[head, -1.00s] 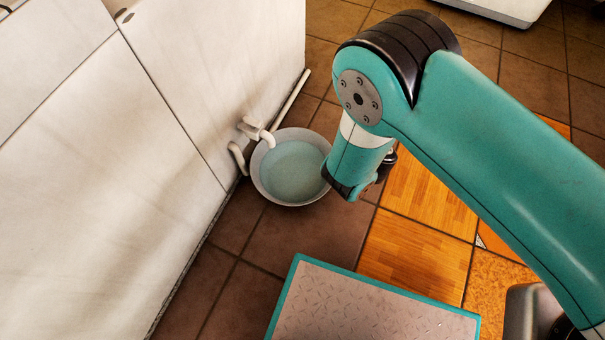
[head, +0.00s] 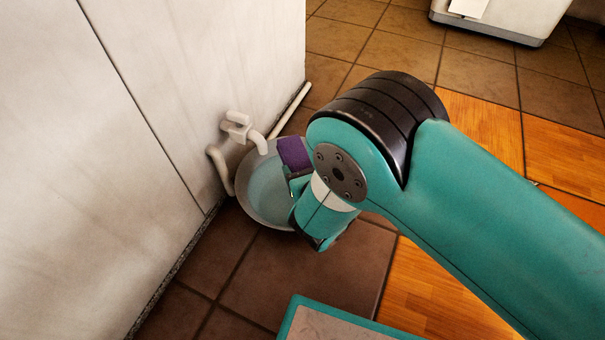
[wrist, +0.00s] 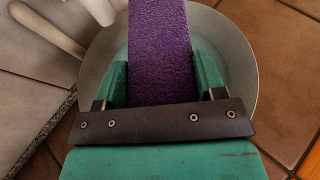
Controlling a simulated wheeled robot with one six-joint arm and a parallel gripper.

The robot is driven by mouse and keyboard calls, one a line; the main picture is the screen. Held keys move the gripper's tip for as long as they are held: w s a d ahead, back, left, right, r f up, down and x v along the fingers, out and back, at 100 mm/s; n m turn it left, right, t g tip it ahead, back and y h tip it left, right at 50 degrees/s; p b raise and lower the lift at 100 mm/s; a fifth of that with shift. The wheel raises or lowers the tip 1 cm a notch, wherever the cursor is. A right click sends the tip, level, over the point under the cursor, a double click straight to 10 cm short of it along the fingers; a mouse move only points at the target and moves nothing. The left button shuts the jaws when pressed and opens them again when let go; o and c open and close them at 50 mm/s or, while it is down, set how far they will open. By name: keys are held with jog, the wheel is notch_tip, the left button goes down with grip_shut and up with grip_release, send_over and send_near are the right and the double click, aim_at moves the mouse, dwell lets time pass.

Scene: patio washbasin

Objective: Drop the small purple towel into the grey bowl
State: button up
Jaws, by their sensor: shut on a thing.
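The small purple towel (head: 293,153) is held in my gripper (wrist: 160,78), which is shut on it. In the wrist view the towel (wrist: 160,45) runs up between the two green fingers. The grey bowl (head: 252,210) stands on the floor under the tap and holds pale bluish water. In the wrist view the bowl (wrist: 246,85) lies below the towel and fingers. In the head view the towel overlaps the bowl's right side. My arm hides part of the bowl's right edge. The height of the towel above the bowl cannot be told exactly.
A white tap (head: 240,128) and pipe (head: 216,170) come out of the white wall (head: 150,100) close to the bowl's left and back. A teal-edged platform (head: 330,325) is at the bottom. Brown tiled floor (head: 290,265) in front of the bowl is clear.

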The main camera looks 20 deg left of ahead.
notch_tip(320, 180, down, 6)
jog(key=b, duration=0.5)
jog(key=shift+r, duration=0.25)
jog(key=o, duration=1)
jog(key=shift+d, duration=0.1)
jog(key=p+v, duration=1.7)
jog(key=p, duration=0.4)
jog(key=shift+r+p, duration=0.25)
jog(key=shift+p, duration=0.1)
